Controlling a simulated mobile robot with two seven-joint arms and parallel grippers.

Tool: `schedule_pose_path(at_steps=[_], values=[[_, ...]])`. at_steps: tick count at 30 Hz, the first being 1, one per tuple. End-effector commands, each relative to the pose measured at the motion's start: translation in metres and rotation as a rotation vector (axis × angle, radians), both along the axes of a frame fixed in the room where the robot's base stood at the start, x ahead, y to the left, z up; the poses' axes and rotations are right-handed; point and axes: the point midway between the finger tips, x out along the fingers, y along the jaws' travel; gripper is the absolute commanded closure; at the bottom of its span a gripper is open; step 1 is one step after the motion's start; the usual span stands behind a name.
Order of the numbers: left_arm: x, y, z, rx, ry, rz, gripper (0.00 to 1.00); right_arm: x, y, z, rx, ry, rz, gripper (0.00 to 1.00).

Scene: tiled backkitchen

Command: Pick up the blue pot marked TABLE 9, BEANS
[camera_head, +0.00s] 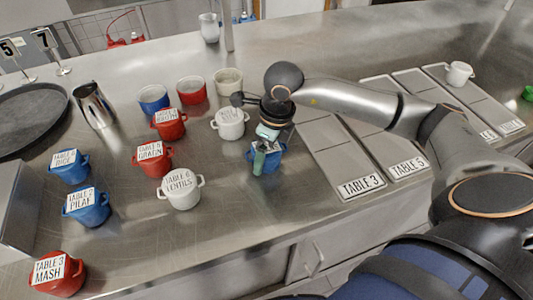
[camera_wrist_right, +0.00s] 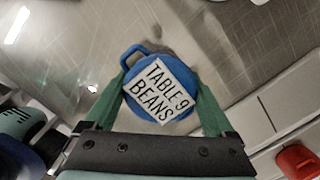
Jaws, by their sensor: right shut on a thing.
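The blue pot marked TABLE 9, BEANS (camera_wrist_right: 158,88) is between the two green fingers of my right gripper (camera_wrist_right: 160,104) in the right wrist view. One finger lies on each side of it, and a blue handle sticks out at its upper left. In the head view the blue pot (camera_head: 277,160) is partly hidden behind my right gripper (camera_head: 262,158), left of the TABLE 3 tray. I cannot tell whether its base touches the counter. My left gripper is not in view.
A white pot (camera_head: 230,124) stands close to the left, with the white TABLE 6, LENTILS pot (camera_head: 180,196) nearer the front. Red and blue labelled pots stand further left. The TABLE 3 tray (camera_head: 333,165) lies right of the gripper. The counter in front is clear.

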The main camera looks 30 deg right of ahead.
Motion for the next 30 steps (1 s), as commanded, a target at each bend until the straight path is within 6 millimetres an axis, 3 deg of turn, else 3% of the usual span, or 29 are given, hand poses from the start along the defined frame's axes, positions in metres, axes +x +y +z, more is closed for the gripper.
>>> schedule_pose_path(at_steps=[6, 17, 23, 30], values=[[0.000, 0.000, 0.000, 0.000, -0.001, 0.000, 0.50, 0.001, 0.000, 0.001, 0.001, -0.003, 0.000, 0.89], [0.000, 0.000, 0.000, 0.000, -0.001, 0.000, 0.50, 0.001, 0.000, 0.008, 0.001, -0.005, -0.001, 0.89], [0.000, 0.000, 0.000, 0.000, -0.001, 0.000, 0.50, 0.001, 0.000, 0.034, 0.001, -0.008, 0.001, 0.89], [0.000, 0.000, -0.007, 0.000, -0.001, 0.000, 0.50, -0.043, -0.010, 0.085, -0.003, -0.011, 0.000, 0.89]])
